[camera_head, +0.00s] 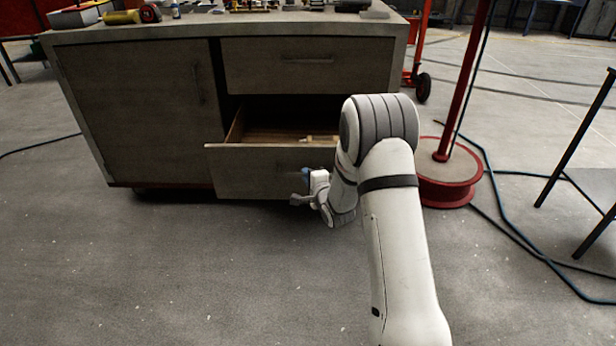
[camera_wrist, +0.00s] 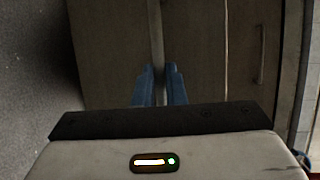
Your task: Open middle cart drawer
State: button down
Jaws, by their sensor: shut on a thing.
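The cart (camera_head: 140,110) is grey-brown, with a door on the left and drawers on the right. Its middle drawer (camera_head: 240,172) stands pulled out below the closed top drawer (camera_head: 306,64), and its inside shows. My gripper (camera_head: 305,174) is at the drawer front, right of its middle, and my arm hides the drawer's right end. In the wrist view the blue fingers (camera_wrist: 160,72) are close together on the middle drawer's handle (camera_wrist: 157,35), a narrow pale strip. Another handle (camera_wrist: 262,52) shows to the right there.
A red post with a round base (camera_head: 448,186) stands to the right, with cables on the floor. A dark-legged table (camera_head: 590,150) is at the right edge. The floor before the cart is clear.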

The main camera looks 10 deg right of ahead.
jog(key=shift+a, duration=0.1)
jog(key=c, duration=1.5)
grip_release()
jog(key=p+v, duration=0.2)
jog(key=v, duration=0.5)
jog(key=shift+s, duration=0.35)
jog(key=s+d+r+n+g+h+p, duration=0.1)
jog(key=s+d+r+n+g+p, duration=0.15)
jog(key=r+p, duration=0.45)
jog(key=s+d+r+n+g+h+p, duration=0.15)
jog(key=s+r+p, duration=0.25)
jog(key=r, duration=0.7)
jog(key=s+d+r+n+g+h+p, duration=0.1)
jog(key=s+r+n+g+h+p, duration=0.25)
jog(key=r, duration=0.55)
jog(key=s+r+n+g+p, duration=0.2)
jog(key=s+r+n+p, duration=0.2)
jog(key=s+r+p, duration=0.3)
jog(key=s+r+n+g+y+p, duration=0.1)
jog(key=s+r+n+g+p, duration=0.2)
jog(key=s+r+p, duration=0.5)
jog(key=s+r+n, duration=0.1)
jog(key=s+r, duration=0.2)
jog(key=s, duration=0.7)
jog(key=shift+r+y, duration=0.3)
jog(key=shift+r, duration=0.05)
